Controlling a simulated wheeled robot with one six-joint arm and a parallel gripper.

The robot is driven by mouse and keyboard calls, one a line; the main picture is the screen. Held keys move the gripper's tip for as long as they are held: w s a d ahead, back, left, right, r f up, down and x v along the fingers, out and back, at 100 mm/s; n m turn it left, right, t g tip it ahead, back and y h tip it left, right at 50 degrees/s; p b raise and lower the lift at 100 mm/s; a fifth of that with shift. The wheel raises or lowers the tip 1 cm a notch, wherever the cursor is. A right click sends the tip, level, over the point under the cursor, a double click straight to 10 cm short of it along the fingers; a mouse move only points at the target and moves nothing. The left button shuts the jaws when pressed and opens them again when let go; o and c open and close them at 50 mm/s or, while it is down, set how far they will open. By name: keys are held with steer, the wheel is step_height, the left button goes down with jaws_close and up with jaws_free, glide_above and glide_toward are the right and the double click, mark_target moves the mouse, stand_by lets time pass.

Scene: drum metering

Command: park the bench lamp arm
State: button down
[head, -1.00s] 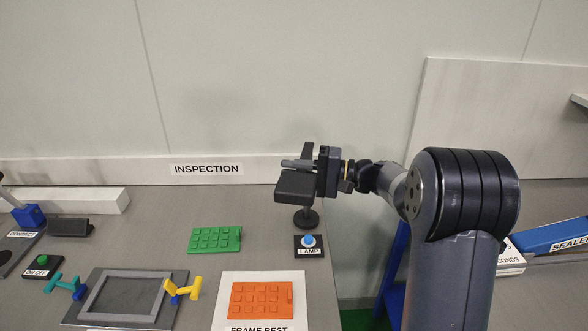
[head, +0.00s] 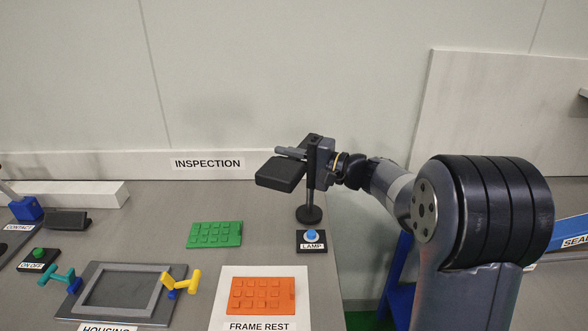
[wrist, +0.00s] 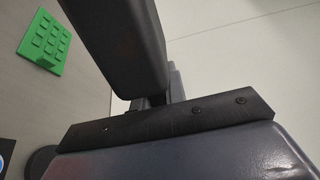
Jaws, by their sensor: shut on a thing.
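The bench lamp has a dark flat head (head: 281,174) on a thin post with a round black base (head: 309,215). Its head points left and toward the front. My gripper (head: 313,152) is shut on the lamp arm, just right of the head and above the base. The exact contact is hidden behind the fingers. In the wrist view a large dark block, which seems to be the lamp head (wrist: 122,42), fills the upper middle, close to a dark bar with screws on my gripper.
The LAMP button box (head: 312,241) sits in front of the base, near the bench's right edge. A green panel (head: 215,235) lies left of it. An orange panel (head: 263,295) lies on the FRAME REST sheet. A grey housing (head: 120,290) with teal and yellow clamps is front left.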

steer(key=w+a+m+t+h+b, duration=0.5)
steer(key=w+m+t+h+b, duration=0.5)
steer(key=m+h, duration=0.3)
steer(key=shift+w+t+h+b, duration=0.35)
steer(key=shift+w+h, duration=0.2)
steer(key=shift+h, duration=1.15)
steer(key=shift+d+r, duration=0.1)
steer(key=c, duration=1.4)
jaws_free()
steer(key=shift+w, duration=0.1)
steer(key=shift+c, duration=0.2)
